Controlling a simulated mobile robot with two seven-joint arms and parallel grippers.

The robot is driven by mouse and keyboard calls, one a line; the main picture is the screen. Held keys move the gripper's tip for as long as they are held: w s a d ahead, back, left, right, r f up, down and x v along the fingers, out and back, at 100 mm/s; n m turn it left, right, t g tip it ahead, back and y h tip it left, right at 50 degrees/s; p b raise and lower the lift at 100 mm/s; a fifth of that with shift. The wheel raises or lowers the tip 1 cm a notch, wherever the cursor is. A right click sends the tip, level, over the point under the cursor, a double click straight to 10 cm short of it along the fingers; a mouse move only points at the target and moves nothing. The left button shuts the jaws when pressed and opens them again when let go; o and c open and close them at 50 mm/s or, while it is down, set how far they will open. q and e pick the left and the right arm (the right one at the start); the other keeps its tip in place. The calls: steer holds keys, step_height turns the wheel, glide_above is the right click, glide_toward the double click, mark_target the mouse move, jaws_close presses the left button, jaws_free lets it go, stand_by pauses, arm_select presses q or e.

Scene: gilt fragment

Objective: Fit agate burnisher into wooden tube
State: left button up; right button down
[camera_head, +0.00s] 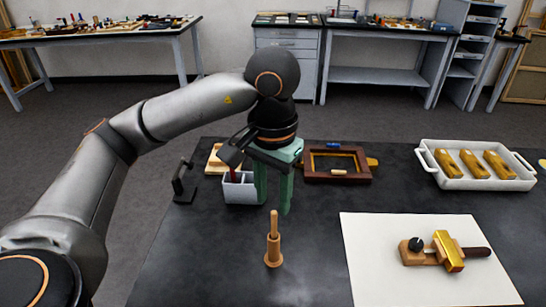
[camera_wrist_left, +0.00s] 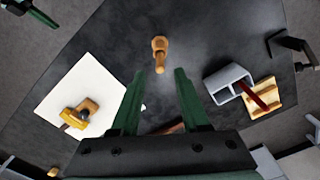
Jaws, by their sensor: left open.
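A wooden tube (camera_head: 273,252) with a wider foot stands upright on the dark table. A slimmer light-wood rod (camera_head: 274,222), apparently the agate burnisher, stands upright in its top; its lower end is hidden. Tube and rod show nearly end-on in the left wrist view (camera_wrist_left: 160,56). My left gripper (camera_head: 272,205) is open and empty, its green fingers pointing down behind the tube, apart from it. The fingers also show in the left wrist view (camera_wrist_left: 154,78). Part of my right gripper (camera_wrist_left: 38,14) seems to show at that view's top left corner; its jaws are unclear.
A grey divided holder (camera_head: 241,190) and black stand (camera_head: 184,182) are left of the gripper. A brown frame (camera_head: 337,177) lies behind right. A white sheet (camera_head: 375,270) bears a wooden tool (camera_head: 445,250). A white tray (camera_head: 455,180) holds gilt pieces. Table around the tube is clear.

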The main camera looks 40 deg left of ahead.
arm_select(q)
step_height(320, 180, up, 8)
steer(key=p, duration=0.1)
steer(key=shift+p, duration=0.4)
stand_by(0.4)
